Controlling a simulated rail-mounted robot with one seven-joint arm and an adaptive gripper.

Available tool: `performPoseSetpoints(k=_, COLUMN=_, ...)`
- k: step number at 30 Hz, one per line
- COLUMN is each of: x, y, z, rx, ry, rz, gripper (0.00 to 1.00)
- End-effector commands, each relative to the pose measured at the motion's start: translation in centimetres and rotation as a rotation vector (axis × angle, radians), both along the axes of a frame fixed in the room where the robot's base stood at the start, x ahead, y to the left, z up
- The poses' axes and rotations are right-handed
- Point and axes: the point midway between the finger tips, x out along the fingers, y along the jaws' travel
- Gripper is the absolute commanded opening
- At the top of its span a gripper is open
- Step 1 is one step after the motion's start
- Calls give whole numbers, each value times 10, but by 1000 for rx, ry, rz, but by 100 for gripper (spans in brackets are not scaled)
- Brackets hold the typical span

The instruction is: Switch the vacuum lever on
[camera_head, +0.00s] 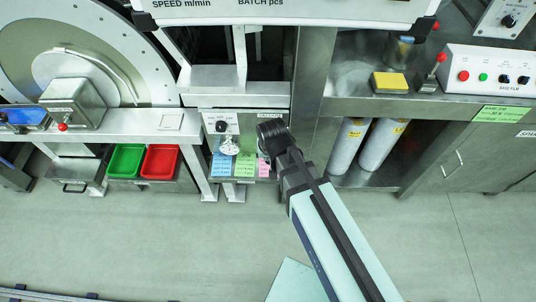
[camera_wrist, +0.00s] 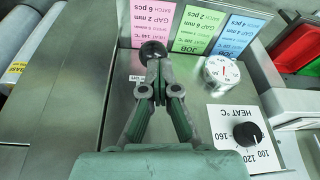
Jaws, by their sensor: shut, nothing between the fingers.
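The vacuum lever appears in the wrist view as a black round knob (camera_wrist: 153,50) just beyond my fingertips, above a steel panel. My gripper (camera_wrist: 158,88) is shut and empty, its fingers together close to the knob; I cannot tell whether they touch it. The lever's shaft is mostly hidden behind the fingers. A small white label (camera_wrist: 136,78) sits on the panel beside it, too small to read. In the head view my gripper (camera_head: 274,138) is at the right of the small control panel, below a label (camera_head: 270,115), and covers the lever there.
A heat dial (camera_wrist: 246,134) and a white round gauge (camera_wrist: 221,70) sit beside the lever. Pink, green and blue job cards (camera_wrist: 198,30) stand behind. Green (camera_head: 126,160) and red (camera_head: 160,160) trays are to the left; white rolls (camera_head: 348,145) stand right. The floor in front is clear.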

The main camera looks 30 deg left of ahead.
Motion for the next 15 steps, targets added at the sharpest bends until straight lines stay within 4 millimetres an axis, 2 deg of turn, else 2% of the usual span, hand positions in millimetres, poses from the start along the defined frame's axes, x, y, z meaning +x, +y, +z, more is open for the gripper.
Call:
performPoseSetpoints(k=1, x=-8, y=-3, z=-14, rx=-18, ry=33, rz=-1, gripper=0)
performPoseSetpoints(k=9, x=-11, y=-5, z=-13, rx=-17, ry=32, rz=-1, gripper=0)
performPoseSetpoints(k=15, x=-31, y=-20, z=-6, rx=-14, ry=26, rz=-6, gripper=0)
